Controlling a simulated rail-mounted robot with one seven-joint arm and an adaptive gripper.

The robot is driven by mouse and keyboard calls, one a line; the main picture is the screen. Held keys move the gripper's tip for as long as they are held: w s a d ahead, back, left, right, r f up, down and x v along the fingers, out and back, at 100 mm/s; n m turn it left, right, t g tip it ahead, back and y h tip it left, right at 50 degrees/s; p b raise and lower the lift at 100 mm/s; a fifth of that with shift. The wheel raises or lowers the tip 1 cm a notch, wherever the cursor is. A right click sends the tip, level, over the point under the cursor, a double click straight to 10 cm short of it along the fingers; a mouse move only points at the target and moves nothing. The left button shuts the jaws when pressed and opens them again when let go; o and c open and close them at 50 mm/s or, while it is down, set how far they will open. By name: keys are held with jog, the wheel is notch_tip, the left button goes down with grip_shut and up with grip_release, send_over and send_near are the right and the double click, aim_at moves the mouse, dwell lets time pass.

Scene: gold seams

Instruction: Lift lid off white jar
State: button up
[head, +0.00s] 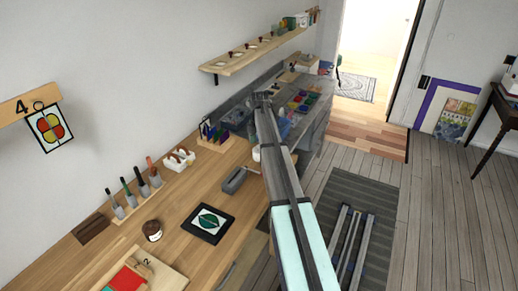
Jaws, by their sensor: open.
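A small round jar (153,231) with a brown top and a pale side stands on the wooden workbench (185,190), at the lower left. It is too small to tell whether the brown top is a separate lid. A small whitish round thing (256,154) shows partly from behind my arm on the bench; I cannot tell whether it is a jar. My arm reaches from the lower middle toward the far end of the bench. My gripper (263,97) is at its far tip, small in view, open, well apart from the brown-topped jar. I see nothing held in it.
A grey block-like tool (234,181), a dark framed leaf picture (208,222), a white caddy (179,159) and a rack of handled tools (135,194) stand on the bench. A wall shelf (255,53) hangs above. Grey floor (430,220) is clear at right.

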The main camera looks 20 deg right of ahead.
jog(key=shift+f, duration=0.4)
jog(key=c, duration=1)
jog(key=shift+c, duration=0.2)
jog(key=shift+r, duration=0.15)
